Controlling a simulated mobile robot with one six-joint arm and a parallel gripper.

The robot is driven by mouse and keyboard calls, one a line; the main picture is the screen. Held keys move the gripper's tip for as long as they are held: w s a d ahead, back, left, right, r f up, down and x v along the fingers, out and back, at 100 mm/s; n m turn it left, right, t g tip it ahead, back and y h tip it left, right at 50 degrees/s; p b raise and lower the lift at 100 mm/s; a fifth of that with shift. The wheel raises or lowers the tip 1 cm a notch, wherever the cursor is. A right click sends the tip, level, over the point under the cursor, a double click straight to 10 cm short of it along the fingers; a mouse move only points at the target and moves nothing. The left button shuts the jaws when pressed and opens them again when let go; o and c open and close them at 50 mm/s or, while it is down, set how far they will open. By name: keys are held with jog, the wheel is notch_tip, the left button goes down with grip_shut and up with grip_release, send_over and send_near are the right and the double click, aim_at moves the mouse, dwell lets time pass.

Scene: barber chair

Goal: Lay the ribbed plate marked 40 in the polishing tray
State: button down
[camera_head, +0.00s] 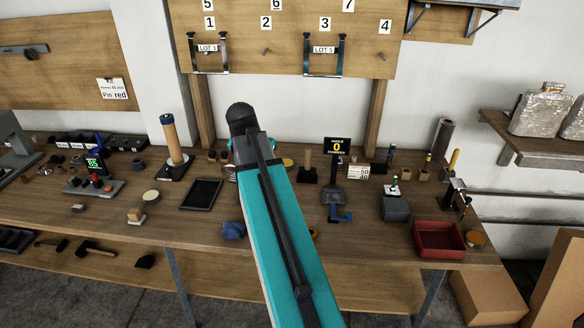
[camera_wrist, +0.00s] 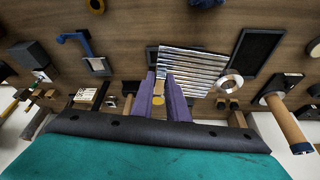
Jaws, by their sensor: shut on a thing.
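My gripper (camera_wrist: 160,77) has two purple fingers closed on the near edge of a ribbed plate (camera_wrist: 195,70). The plate is silvery with parallel ridges and spreads to the right of the fingers in the wrist view, over the bench. No 40 is readable on it. A flat dark tray (camera_head: 201,193) lies empty on the bench, left of my arm; it also shows in the wrist view (camera_wrist: 256,51), just right of the plate. A red tray (camera_head: 440,257) stands at the bench's right end. No label shows which is the polishing tray. My arm hides the gripper and plate in the head view.
A wooden cylinder on a dark base (camera_head: 171,138) stands behind the dark tray. A blue cloth (camera_head: 233,230) lies before it. A counter reading 0 (camera_head: 337,147) and a blue-handled device (camera_head: 337,212) stand right of my arm. Bench room left of the dark tray is partly clear.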

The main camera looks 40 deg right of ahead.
jog(key=w+a+r+n+y, duration=0.1)
jog(key=a+n, duration=0.3)
jog(key=a, duration=0.7)
jog(key=w+a+n+t+y+b, duration=0.1)
jog(key=w+a+n, duration=0.2)
jog(key=a, duration=0.8)
jog(key=w+a+r+n+t+y, duration=0.1)
jog(key=a+n, duration=0.4)
jog(key=a, duration=0.7)
jog(key=shift+w+r+y+b, duration=0.3)
jog(key=shift+w+r+y, duration=0.05)
jog(key=shift+w+y, duration=0.15)
